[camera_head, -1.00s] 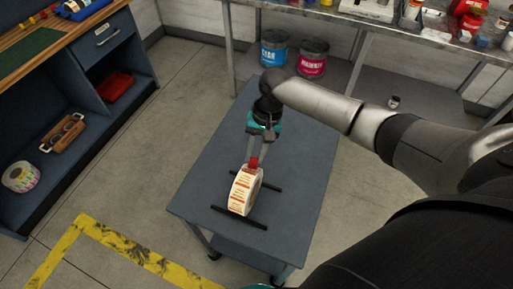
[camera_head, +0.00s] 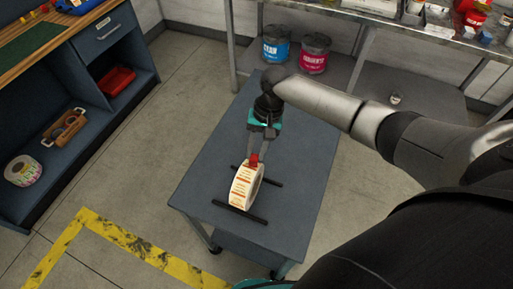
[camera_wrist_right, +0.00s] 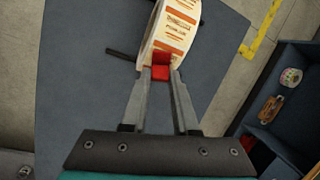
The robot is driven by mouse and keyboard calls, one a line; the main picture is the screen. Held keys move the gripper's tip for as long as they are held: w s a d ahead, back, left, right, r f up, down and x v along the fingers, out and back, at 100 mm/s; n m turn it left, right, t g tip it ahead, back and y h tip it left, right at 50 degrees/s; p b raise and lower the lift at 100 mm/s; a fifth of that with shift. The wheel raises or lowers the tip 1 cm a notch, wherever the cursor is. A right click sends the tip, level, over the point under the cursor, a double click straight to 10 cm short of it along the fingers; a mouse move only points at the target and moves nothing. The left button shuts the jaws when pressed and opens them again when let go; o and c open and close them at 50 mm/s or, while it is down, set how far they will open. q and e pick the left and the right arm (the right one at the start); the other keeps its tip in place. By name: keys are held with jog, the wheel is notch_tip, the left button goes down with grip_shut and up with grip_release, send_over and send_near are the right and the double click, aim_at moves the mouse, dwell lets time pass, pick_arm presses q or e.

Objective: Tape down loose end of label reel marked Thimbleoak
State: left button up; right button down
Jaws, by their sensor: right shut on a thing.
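The label reel (camera_head: 242,187), white with orange-red printed labels, stands upright on its edge on the blue-grey cart top, between two dark bars. It also shows in the right wrist view (camera_wrist_right: 176,28), where its print is too small to read surely. My right gripper (camera_head: 255,160) is shut on a small red piece (camera_wrist_right: 160,68) at the reel's upper rim. The red piece touches or nearly touches the reel; I cannot tell which. Whether it is tape, and where the loose end lies, I cannot tell. My left gripper is not in view.
The cart top (camera_head: 300,150) is otherwise clear. A blue shelf unit (camera_head: 100,90) on the left holds a red tray (camera_head: 117,80), a wooden carrier (camera_head: 64,128) and another reel (camera_head: 23,171). Blue (camera_head: 276,45) and pink (camera_head: 314,53) buckets stand under the back bench.

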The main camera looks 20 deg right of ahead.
jog(key=shift+s+f, duration=0.15)
dwell(0.6)
jog(key=c, duration=0.6)
grip_release()
jog(key=p+v, duration=0.1)
jog(key=v, duration=1.4)
